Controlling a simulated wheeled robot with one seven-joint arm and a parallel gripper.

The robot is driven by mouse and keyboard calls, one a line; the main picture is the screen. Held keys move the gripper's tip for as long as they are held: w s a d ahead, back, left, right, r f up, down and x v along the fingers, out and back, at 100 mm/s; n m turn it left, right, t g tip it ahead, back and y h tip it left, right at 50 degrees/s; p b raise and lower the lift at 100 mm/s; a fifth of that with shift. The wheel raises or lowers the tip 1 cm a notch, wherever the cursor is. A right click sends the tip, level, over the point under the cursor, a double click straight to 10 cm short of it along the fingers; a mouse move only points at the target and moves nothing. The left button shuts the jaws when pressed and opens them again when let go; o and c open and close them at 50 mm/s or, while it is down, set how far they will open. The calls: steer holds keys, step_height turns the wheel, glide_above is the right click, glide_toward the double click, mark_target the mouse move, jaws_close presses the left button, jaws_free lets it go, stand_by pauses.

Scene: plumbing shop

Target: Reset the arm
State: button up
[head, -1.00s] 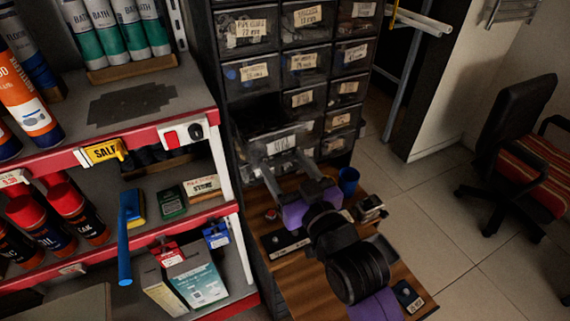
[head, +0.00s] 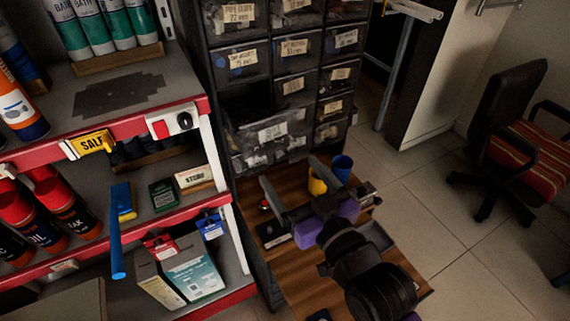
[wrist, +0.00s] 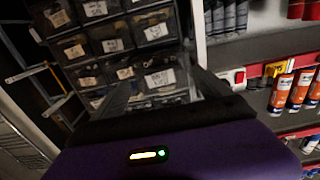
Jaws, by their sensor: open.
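My gripper (head: 292,190) is over the wooden bench top (head: 292,268) in the head view, its two grey fingers spread apart with nothing between them. The fingers point toward the cabinet of small drawers (head: 283,90). One drawer (head: 268,135) in its lower left is pulled out, and the fingertips are in front of it, apart from it. In the wrist view the spread fingers frame the labelled drawers (wrist: 158,78).
A yellow cup (head: 317,182) and a blue cup (head: 342,168) stand on the bench just right of my gripper. A red-edged shelf unit (head: 190,118) with bottles and boxes is on the left. A chair (head: 510,140) stands right, with open tiled floor (head: 425,215) between.

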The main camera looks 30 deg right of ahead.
steer(key=shift+s, duration=0.6)
steer(key=s+f+g, duration=0.1)
steer(key=s+f, duration=0.3)
steer(key=s, duration=1)
steer(key=s+f+g, duration=0.2)
steer(key=s+f, duration=0.3)
steer(key=s, duration=1)
steer(key=shift+s, duration=0.2)
stand_by(3.1)
